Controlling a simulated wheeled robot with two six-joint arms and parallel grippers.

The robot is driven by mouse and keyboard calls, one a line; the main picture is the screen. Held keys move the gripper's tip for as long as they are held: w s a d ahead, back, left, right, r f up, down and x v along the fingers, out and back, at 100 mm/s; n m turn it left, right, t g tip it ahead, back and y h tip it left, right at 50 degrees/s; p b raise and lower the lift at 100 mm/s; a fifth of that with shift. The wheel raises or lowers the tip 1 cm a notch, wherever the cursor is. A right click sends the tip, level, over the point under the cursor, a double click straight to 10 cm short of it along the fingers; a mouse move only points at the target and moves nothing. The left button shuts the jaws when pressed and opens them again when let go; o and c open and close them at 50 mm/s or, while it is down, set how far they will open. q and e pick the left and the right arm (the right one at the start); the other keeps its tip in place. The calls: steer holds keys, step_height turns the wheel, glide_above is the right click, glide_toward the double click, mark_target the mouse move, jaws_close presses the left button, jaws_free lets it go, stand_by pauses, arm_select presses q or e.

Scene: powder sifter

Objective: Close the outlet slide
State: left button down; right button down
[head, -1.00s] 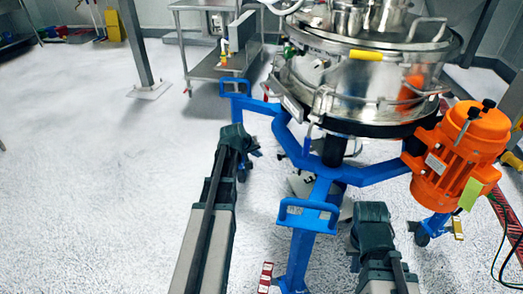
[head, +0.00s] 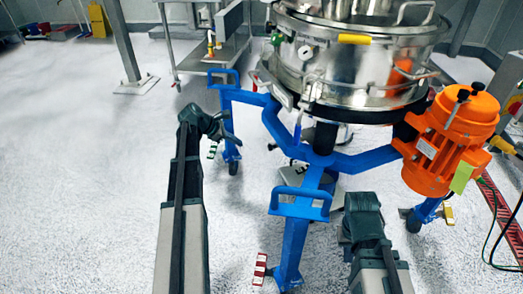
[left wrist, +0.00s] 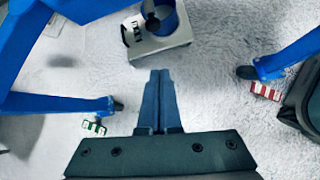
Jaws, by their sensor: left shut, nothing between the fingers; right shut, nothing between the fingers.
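The steel sifter (head: 340,70) stands on a blue frame (head: 313,180). A pale metal outlet part (head: 277,92) juts from its lower left side; I cannot make out the slide or its position. My left gripper (head: 231,126) is left of the frame, apart from the sifter. In the left wrist view its two fingers (left wrist: 160,78) are together and empty, pointing toward a blue container (left wrist: 170,18) on a pale scale (left wrist: 160,42). My right gripper (head: 362,205) is low in front of the sifter, its fingers mostly hidden behind my wrist.
An orange motor (head: 450,142) hangs on the frame's right side. A blue handle (head: 300,202) sticks out in front. A steel cart (head: 215,58) stands behind left, and a post (head: 124,40) farther left. Frame legs reach the floor around my arms. The left floor is clear.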

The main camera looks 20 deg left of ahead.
mark_target(271, 145)
arm_select(q)
steer(key=shift+a+r+n+h, duration=0.1)
steer(key=shift+a+n+h, duration=0.1)
steer(key=shift+n, duration=0.35)
steer(key=shift+a+r+n+h, duration=0.1)
steer(key=shift+a+n+h, duration=0.1)
steer(key=shift+n, duration=0.35)
steer(key=w+d+r+b+x, duration=0.1)
steer(key=r+b+x, duration=0.1)
steer(key=b+x, duration=0.5)
steer(key=shift+x, duration=3.2)
steer(key=shift+w+d+r, duration=0.1)
steer(key=shift+w+d, duration=0.05)
steer(key=shift+w, duration=0.05)
steer(key=shift+w+d, duration=1.4)
